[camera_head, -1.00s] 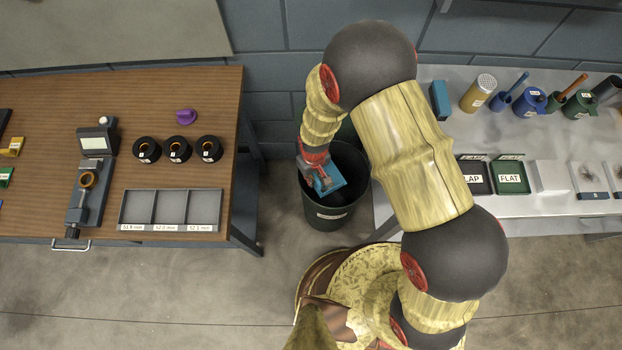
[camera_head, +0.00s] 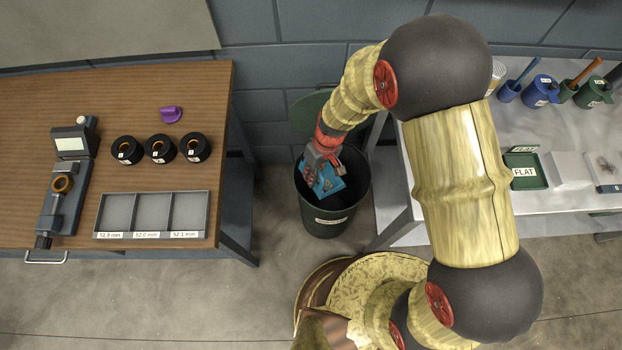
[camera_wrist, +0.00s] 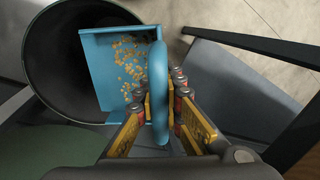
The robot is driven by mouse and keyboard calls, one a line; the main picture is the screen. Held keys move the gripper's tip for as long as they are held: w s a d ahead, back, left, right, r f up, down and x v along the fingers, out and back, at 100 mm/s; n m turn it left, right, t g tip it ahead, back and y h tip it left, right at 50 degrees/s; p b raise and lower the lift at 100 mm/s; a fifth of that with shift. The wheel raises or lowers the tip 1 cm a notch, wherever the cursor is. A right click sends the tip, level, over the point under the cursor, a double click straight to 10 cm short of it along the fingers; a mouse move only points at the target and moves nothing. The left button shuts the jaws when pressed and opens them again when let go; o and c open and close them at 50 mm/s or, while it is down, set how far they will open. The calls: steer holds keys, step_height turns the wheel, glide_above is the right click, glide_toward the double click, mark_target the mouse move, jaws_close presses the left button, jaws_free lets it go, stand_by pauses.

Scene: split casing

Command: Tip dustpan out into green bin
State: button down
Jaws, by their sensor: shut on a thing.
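The blue dustpan (camera_wrist: 108,60) is held over the mouth of the green bin (camera_wrist: 50,85), with small yellow-brown bits (camera_wrist: 130,60) lying on its pan. The dustpan also shows in the head view (camera_head: 328,182), in the bin's opening. My gripper (camera_wrist: 160,100) is shut on the dustpan's blue handle, one finger on each side. In the head view my gripper (camera_head: 318,160) is at the bin's upper left rim. The bin (camera_head: 325,220) stands upright on the floor between the two tables. Its open lid (camera_head: 308,108) is behind it. The bin's bottom is dark.
A wooden table (camera_head: 60,150) at left holds black rings, a purple piece (camera_head: 171,114) and a three-part grey tray (camera_head: 152,236). A light bench (camera_head: 545,125) at right holds pots and a green FLAT tray (camera_head: 527,177). My arm spans the bench's left end.

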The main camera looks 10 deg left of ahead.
mark_target(323, 171)
steer(key=shift+w+d+f+g+y+b, duration=0.3)
steer(key=shift+w+d+g+y+b, duration=0.25)
steer(key=shift+b, duration=0.95)
steer(key=shift+w+d+f+g+y+b, duration=0.1)
steer(key=shift+w+d+g+y+b, duration=0.35)
steer(key=shift+g+y+b, duration=0.5)
steer(key=shift+w+d+g+y+b, duration=0.3)
steer(key=shift+w+g+y+b, duration=0.1)
steer(key=shift+g+y+b, duration=0.15)
steer(key=shift+r, duration=0.25)
steer(key=r+t+h+p, duration=0.1)
steer(key=p, duration=0.1)
steer(key=shift+s+r+p, duration=0.1)
steer(key=shift+r+p, duration=0.2)
steer(key=shift+r, duration=0.05)
step_height(323, 171, up, 2)
steer(key=t+h+p, duration=0.2)
steer(key=p, duration=0.2)
steer(key=shift+t+h, duration=0.25)
step_height(323, 171, up, 2)
steer(key=t+h+p, duration=0.2)
steer(key=p, duration=0.8)
steer(key=shift+r, duration=0.15)
steer(key=shift+t+h, duration=0.3)
